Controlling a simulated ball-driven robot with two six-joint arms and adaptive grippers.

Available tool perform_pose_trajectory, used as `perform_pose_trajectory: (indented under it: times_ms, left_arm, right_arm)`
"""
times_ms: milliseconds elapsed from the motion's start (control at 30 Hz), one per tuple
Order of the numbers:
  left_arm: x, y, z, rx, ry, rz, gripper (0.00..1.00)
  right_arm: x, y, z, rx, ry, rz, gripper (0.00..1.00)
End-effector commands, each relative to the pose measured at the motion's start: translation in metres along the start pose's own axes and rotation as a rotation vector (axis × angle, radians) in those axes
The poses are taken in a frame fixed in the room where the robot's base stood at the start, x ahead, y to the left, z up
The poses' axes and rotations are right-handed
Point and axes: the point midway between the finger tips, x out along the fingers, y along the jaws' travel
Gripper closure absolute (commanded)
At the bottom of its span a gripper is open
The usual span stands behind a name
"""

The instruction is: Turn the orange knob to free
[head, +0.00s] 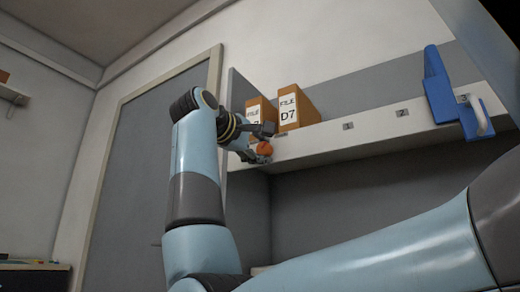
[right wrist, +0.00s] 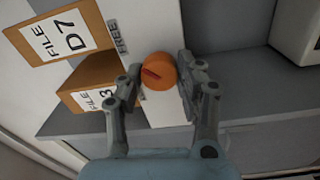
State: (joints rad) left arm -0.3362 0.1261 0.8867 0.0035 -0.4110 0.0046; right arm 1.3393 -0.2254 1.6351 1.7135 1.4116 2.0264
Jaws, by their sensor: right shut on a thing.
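The round orange knob (head: 264,148) sits on the white front panel of the shelf, below the files. In the right wrist view the knob (right wrist: 160,66) shows a short red bar on its face, slanting and pointing mostly left. A grey FREE label (right wrist: 117,37) is above and left of the knob. Another label by the knob is largely hidden behind a finger. My right gripper (head: 265,144) is at the knob with a finger on either side, shut on it; it also shows in the right wrist view (right wrist: 160,78). My left gripper is not in view.
Orange file boxes, one marked D7 (head: 297,108), stand on the shelf (head: 375,122) just beside the gripper. A blue holder (head: 445,90) with a white handle hangs at the shelf's right. Numbered labels line the shelf front. A grey door (head: 140,150) is left.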

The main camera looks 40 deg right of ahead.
Motion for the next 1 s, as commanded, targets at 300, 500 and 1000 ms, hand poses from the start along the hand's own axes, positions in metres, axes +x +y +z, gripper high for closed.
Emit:
perform_pose_trajectory:
  times_ms: [300, 500, 1000]
  left_arm:
    - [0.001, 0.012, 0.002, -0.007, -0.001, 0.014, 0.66]
    - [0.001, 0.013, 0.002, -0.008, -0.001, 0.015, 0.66]
    - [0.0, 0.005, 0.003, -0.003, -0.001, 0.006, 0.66]
  right_arm:
    - [0.0, -0.003, 0.0, -0.003, -0.002, -0.007, 0.51]
    - [0.0, -0.002, 0.0, -0.002, -0.001, -0.004, 0.41]
    - [0.001, 0.06, -0.009, 0.005, 0.001, 0.005, 0.25]
